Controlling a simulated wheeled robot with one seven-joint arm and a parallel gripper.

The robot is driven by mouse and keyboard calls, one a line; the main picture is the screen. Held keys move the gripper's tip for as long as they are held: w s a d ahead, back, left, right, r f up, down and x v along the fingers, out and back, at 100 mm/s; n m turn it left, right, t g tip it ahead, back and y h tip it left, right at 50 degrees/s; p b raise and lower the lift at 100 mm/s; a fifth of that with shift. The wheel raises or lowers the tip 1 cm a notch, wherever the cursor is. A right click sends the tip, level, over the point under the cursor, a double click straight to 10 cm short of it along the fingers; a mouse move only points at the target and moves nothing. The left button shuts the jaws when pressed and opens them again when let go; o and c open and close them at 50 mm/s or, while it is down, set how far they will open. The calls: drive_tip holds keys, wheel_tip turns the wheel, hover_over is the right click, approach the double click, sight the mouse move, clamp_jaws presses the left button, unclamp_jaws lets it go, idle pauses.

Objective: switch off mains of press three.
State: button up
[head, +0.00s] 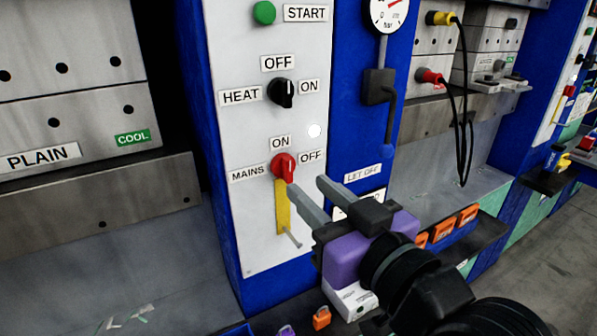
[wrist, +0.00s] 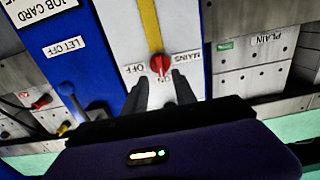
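The red mains knob (head: 283,166) sits on the white control panel (head: 235,60), with an ON label (head: 281,143) above it and an OFF label (head: 311,156) to its right. Its pale pointer line looks roughly upright, toward ON. A yellow strip (head: 283,208) runs down the panel below it. My gripper (head: 306,184) is open and empty, its fingers pointing at the panel just below and right of the knob. In the wrist view, which is upside down, the knob (wrist: 160,64) lies just beyond and between my fingertips (wrist: 160,84), apparently untouched.
The black heat switch (head: 281,92) and green start button (head: 264,13) are higher on the panel. A blue-handled lever (head: 388,150) hangs to the right, above the LET OFF label (head: 363,172). Orange padlocks (head: 442,229) line a ledge at lower right. Steel press platens (head: 75,110) stand left.

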sight(290, 171)
drive_tip(key=x, duration=0.5)
drive_tip(key=shift+w+a, duration=0.2)
drive_tip(key=shift+w, duration=0.05)
drive_tip(key=shift+c, duration=0.4)
clamp_jaws()
